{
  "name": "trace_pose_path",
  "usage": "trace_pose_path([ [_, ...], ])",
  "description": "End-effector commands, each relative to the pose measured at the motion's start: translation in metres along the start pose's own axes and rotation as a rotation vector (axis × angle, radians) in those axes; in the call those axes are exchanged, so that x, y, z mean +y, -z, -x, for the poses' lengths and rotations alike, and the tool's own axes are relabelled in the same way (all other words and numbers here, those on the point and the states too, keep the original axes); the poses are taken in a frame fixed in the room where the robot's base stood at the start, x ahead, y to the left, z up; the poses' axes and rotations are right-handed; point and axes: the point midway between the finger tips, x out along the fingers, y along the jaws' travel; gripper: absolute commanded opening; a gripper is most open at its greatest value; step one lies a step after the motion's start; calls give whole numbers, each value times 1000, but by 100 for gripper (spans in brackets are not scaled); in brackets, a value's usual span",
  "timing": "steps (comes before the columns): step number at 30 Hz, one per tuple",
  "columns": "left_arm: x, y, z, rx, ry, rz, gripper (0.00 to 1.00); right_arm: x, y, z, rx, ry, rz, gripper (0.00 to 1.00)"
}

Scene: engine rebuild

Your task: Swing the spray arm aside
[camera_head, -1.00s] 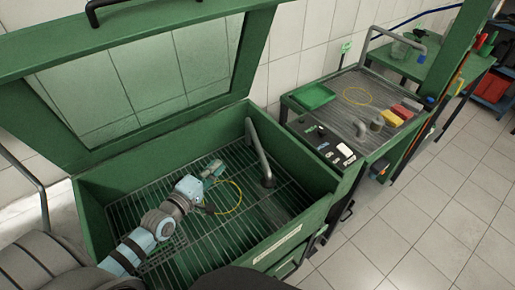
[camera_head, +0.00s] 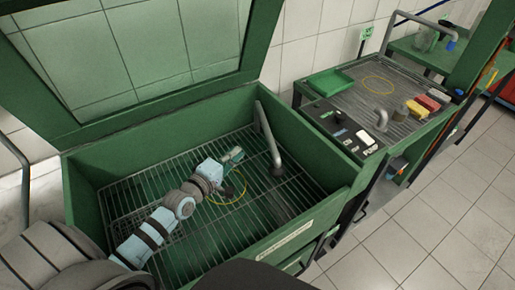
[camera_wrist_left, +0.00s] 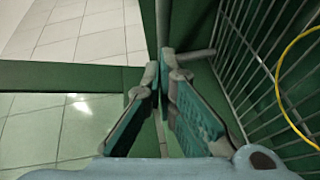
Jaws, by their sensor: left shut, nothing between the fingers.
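The spray arm (camera_head: 267,136) is a bent grey pipe at the right side of the open green parts washer (camera_head: 82,205). It leans from the back wall over the wire rack, its lower end dark. My left gripper (camera_head: 238,152), teal-fingered, is over the rack just left of the pipe, apart from it in the head view. In the left wrist view the gripper (camera_wrist_left: 166,60) has its fingertips together with nothing held. A grey bar, likely the spray arm (camera_wrist_left: 202,53), shows just beyond the tips; contact cannot be told. My right gripper is not in view.
A yellow ring (camera_head: 243,192) lies on the rack below my left gripper. The washer's raised lid (camera_head: 150,107) stands behind. To the right, a bench holds a green tray (camera_head: 328,82) and colored blocks (camera_head: 428,103). Rack space front right is clear.

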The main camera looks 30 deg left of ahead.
Motion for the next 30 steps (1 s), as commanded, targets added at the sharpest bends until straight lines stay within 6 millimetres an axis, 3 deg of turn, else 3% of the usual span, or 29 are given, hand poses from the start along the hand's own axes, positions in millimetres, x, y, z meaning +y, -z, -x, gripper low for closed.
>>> trace_pose_path([
  [1,-4,-1,-12,1,-5,1,0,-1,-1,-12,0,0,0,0],
  [7,-5,-1,-56,0,-3,2,0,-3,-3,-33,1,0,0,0],
  [12,-2,-19,-76,-1,-1,3,0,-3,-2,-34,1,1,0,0],
  [30,2,-36,-90,0,-1,3,0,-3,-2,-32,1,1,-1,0],
])
